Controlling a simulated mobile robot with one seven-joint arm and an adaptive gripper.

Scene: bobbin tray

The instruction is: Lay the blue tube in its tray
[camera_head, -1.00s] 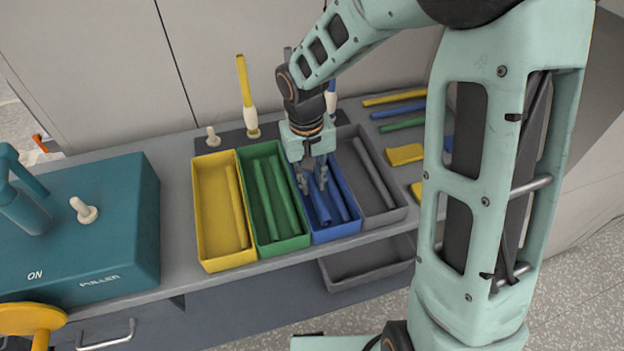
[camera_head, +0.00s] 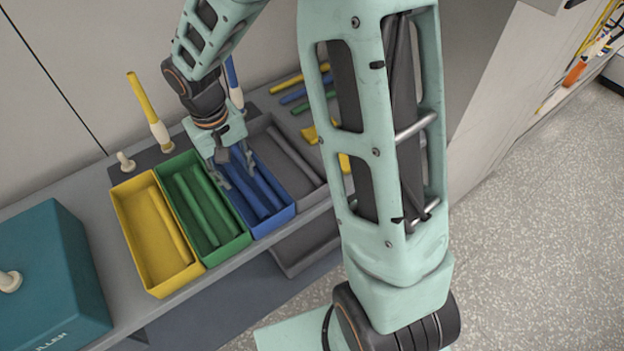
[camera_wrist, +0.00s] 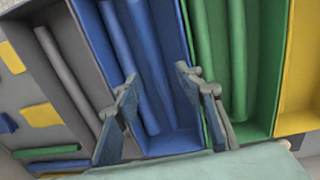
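My gripper (camera_head: 234,168) is over the far part of the blue tray (camera_head: 279,222), near its border with the green tray. In the wrist view my gripper (camera_wrist: 156,80) has its fingers spread apart with nothing held between them. Blue tubes (camera_head: 263,190) lie lengthwise in the blue tray, side by side; they also show in the wrist view (camera_wrist: 147,80), beneath and between the fingers. The fingers hide part of the tubes. Another blue tube (camera_head: 231,70) stands upright behind the trays, partly hidden by my arm.
The green tray (camera_head: 240,243) holds green tubes, the yellow tray (camera_head: 168,287) a yellow tube, and the grey tray (camera_head: 318,198) a grey tube. An upright yellow tube (camera_head: 139,97) stands behind. A teal machine (camera_head: 60,260) is at the left.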

